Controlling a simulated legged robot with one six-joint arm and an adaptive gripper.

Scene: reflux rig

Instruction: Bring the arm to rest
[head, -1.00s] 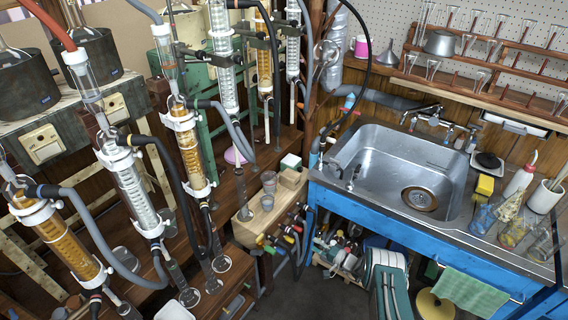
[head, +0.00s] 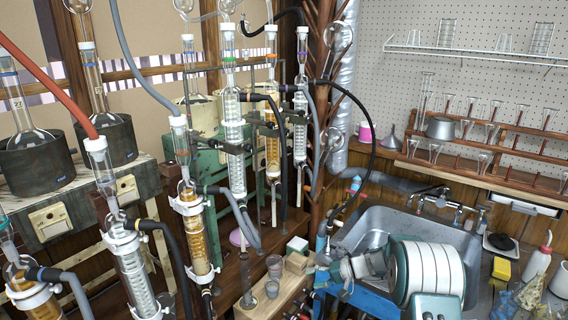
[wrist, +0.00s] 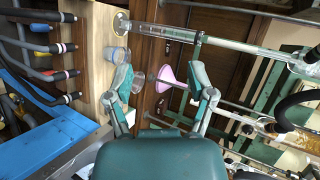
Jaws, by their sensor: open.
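My gripper (wrist: 162,75) is open in the wrist view, with its two green and grey fingers spread apart and nothing between them touching the pads. In the head view my gripper (head: 335,268) reaches left from my white and green arm, in front of the sink's left corner. It is near the wooden ledge with the small glass beakers. Its fingertips are hard to make out there. In the wrist view a glass beaker (wrist: 118,55) is close to the left finger, and a pink funnel (wrist: 166,74) shows beyond the gap between the fingers. I cannot tell their exact distance.
Glass condensers (head: 232,140) on stands, with hoses, fill the left and middle. A steel sink (head: 372,225) in a blue bench (head: 345,300) is partly hidden behind my arm. Glassware racks (head: 480,140) stand at the back right. Hoses with coloured valves (wrist: 45,50) are left in the wrist view.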

